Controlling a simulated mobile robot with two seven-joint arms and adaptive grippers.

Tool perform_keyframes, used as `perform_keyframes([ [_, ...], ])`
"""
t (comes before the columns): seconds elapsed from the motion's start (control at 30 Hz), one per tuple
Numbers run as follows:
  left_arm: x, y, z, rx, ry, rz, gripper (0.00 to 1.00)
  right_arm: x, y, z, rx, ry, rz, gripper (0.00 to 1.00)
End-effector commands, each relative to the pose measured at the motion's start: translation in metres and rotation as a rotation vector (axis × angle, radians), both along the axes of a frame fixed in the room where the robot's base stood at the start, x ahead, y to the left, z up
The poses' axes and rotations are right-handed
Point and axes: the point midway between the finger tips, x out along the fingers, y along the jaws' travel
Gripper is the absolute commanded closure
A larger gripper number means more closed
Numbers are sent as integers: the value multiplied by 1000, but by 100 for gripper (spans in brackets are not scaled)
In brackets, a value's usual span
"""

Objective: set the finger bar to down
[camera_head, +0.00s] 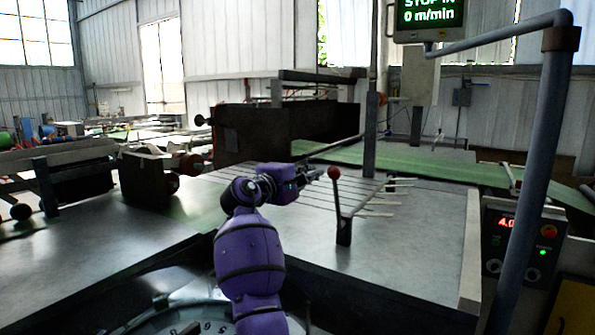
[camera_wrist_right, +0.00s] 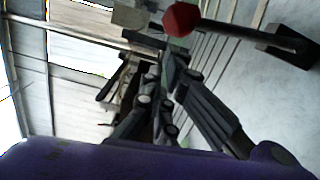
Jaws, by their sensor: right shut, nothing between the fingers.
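The finger bar (camera_head: 363,199) lies over the grey table, with several pale fingers sticking out to its right. A lever with a red knob (camera_head: 334,172) stands nearly upright at its near end, on a dark base. My right gripper (camera_head: 318,174) is just left of the red knob, shut and empty. In the right wrist view the red knob (camera_wrist_right: 181,19) and its dark shaft lie at the top, beside the shut fingers (camera_wrist_right: 165,75); whether they touch is unclear. My left gripper is not in view.
A dark post (camera_head: 371,120) rises behind the bar, and a green belt (camera_head: 430,165) runs behind it. A control box (camera_head: 522,243) with a red display stands at the right, behind a thick grey pipe (camera_head: 535,160). The table's front left (camera_head: 150,235) is clear.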

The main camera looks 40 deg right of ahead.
Motion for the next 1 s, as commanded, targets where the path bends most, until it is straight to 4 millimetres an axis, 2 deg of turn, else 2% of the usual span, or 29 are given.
perform_keyframes([
  [0.7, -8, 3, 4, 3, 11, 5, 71, -11, -3, 5, 14, -49, 0, 100],
  [1.0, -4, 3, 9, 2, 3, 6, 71, -20, -6, 10, 29, -101, -2, 100],
])
